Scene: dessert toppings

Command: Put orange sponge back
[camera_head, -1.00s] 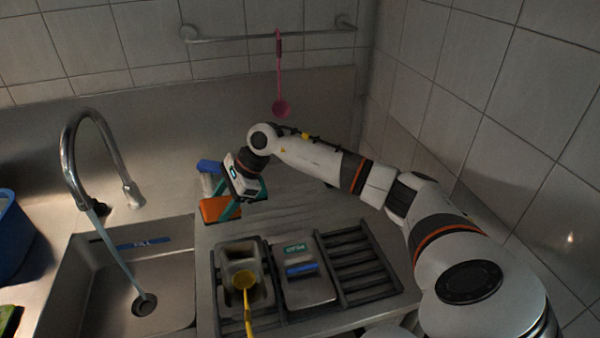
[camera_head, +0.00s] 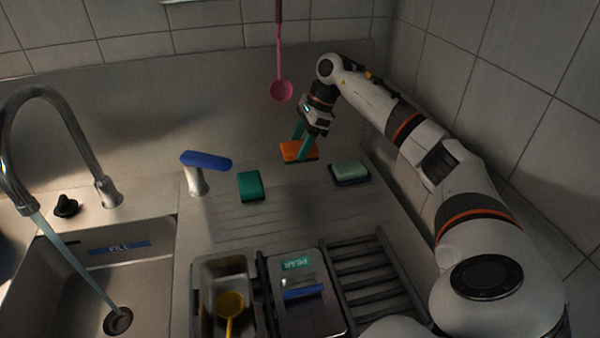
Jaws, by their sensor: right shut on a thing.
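The orange sponge (camera_head: 291,151) is at the back of the ribbed steel drainboard, near the rear wall. My right gripper (camera_head: 305,146) reaches it from above with its teal fingers and is shut on it. Whether the sponge touches the board or hangs a little above it is hard to tell. A teal sponge (camera_head: 250,186) lies to its left and a pale green sponge on a dark base (camera_head: 350,172) to its right. My left gripper is out of view.
A blue-topped tap or dispenser (camera_head: 206,160) stands left of the sponges. In front are a steel container with a yellow ladle (camera_head: 231,303), a lidded container (camera_head: 304,292) and a dark rack (camera_head: 367,273). A sink with running water is at left. A pink ladle (camera_head: 281,91) hangs behind.

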